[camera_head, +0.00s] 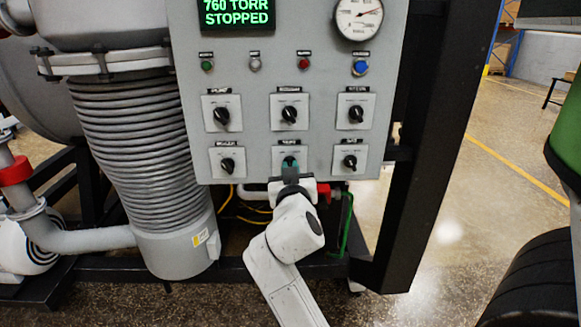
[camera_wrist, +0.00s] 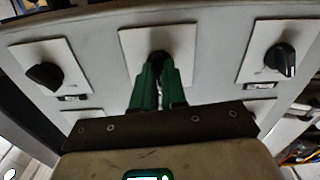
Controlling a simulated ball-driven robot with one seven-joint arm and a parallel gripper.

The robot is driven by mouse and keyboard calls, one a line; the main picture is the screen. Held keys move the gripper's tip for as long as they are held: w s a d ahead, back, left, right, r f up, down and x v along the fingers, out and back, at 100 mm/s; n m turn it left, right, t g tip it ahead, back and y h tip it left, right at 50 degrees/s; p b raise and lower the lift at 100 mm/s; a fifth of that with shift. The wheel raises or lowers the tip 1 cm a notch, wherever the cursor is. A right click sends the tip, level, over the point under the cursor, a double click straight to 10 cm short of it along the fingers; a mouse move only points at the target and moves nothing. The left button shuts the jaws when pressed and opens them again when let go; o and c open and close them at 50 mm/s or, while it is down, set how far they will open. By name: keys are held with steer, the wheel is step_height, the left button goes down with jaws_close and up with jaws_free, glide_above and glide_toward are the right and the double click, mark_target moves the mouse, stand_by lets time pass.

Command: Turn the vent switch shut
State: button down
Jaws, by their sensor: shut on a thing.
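The grey control panel (camera_head: 234,153) carries two rows of black rotary switches on white plates. My gripper (camera_head: 289,165) is at the middle switch of the bottom row, whose label is too small to read surely. In the wrist view its green fingers (camera_wrist: 158,70) are shut on the dark knob of the middle switch (camera_wrist: 158,55). The fingers hide most of this knob, so its angle cannot be told. The plate behind it (camera_wrist: 185,42) shows around the fingers.
Neighbouring switches sit close on the left (camera_head: 227,165) and right (camera_head: 350,162), with a row above (camera_head: 289,114). A green display (camera_head: 237,13) reads 760 TORR STOPPED. A gauge (camera_head: 358,18) is at top right. A black frame post (camera_head: 428,130) stands right of the panel.

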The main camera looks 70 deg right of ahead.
steer(key=n+p, duration=0.2)
steer(key=n, duration=0.2)
steer(key=shift+n, duration=0.4)
stand_by(0.4)
steer(key=c, duration=1.2)
jaws_free()
steer(key=b+v, duration=0.2)
steer(key=v, duration=0.9)
steer(key=shift+w+d, duration=0.1)
